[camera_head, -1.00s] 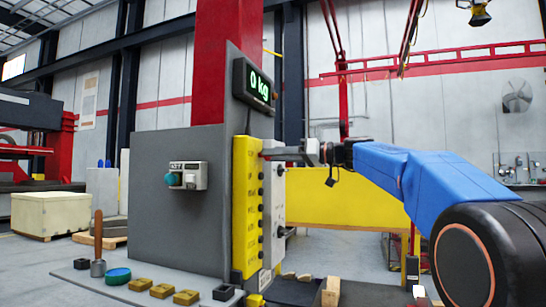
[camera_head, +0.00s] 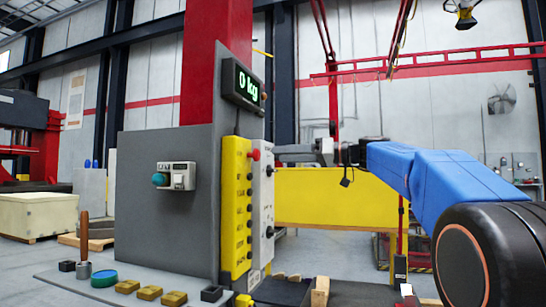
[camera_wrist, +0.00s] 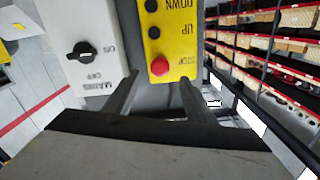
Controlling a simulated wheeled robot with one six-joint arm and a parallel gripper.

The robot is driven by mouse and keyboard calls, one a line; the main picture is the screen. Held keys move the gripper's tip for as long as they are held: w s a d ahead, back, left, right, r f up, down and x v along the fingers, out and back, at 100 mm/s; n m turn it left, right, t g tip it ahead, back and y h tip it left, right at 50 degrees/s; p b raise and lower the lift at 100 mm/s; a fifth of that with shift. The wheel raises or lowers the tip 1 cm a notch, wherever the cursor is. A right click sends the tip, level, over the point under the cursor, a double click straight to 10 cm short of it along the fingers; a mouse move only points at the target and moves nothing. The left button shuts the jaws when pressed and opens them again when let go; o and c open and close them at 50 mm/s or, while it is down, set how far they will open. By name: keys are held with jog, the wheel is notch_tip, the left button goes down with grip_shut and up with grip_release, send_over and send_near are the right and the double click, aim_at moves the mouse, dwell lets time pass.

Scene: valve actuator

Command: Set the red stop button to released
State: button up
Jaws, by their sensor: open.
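The red stop button (camera_head: 255,154) sits at the top of the yellow control panel (camera_head: 236,205), facing right in the head view. In the wrist view the round red button (camera_wrist: 160,67) shows on the yellow panel beside the word STOP. My gripper (camera_head: 278,154) is just right of the button in the head view. In the wrist view its two fingers (camera_wrist: 157,88) are spread, with the button framed between and beyond them. Nothing is held. A gap seems to separate fingertips and button. Whether the button is pressed or released I cannot tell.
A white panel with a black rotary switch (camera_wrist: 84,52) is beside the yellow panel. A grey board (camera_head: 150,205) carries a small box with a teal knob (camera_head: 160,179). A yellow barrier (camera_head: 335,195) stands behind.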

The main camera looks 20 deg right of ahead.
jog(key=v, duration=1)
jog(key=shift+s+d, duration=0.15)
jog(key=shift+d, duration=0.05)
jog(key=s+a+f+m+g+h, duration=0.15)
jog(key=s+a+f, duration=0.25)
jog(key=f, duration=0.5)
jog(key=s+a+f+m+g+h, duration=0.1)
jog(key=s+a+f+m+h, duration=0.3)
jog(key=f, duration=0.5)
jog(key=s+a+f+m+g+h, duration=0.1)
jog(key=s+a+f, duration=0.35)
jog(key=f, duration=0.35)
jog(key=s+d+f+h, duration=0.1)
jog(key=s+f+h, duration=0.1)
jog(key=s+f, duration=0.4)
jog(key=s+d+f+m+g+h, duration=0.1)
jog(key=s+f+h, duration=0.2)
jog(key=s+f, duration=0.4)
jog(key=s+d+f+g+h, duration=0.1)
jog(key=s+f, duration=0.5)
jog(key=f, duration=1)
jog(key=shift+s+d+f+h, duration=0.35)
jog(key=shift+d+h, duration=0.2)
jog(key=shift+h, duration=0.5)
jog(key=shift+r, duration=0.1)
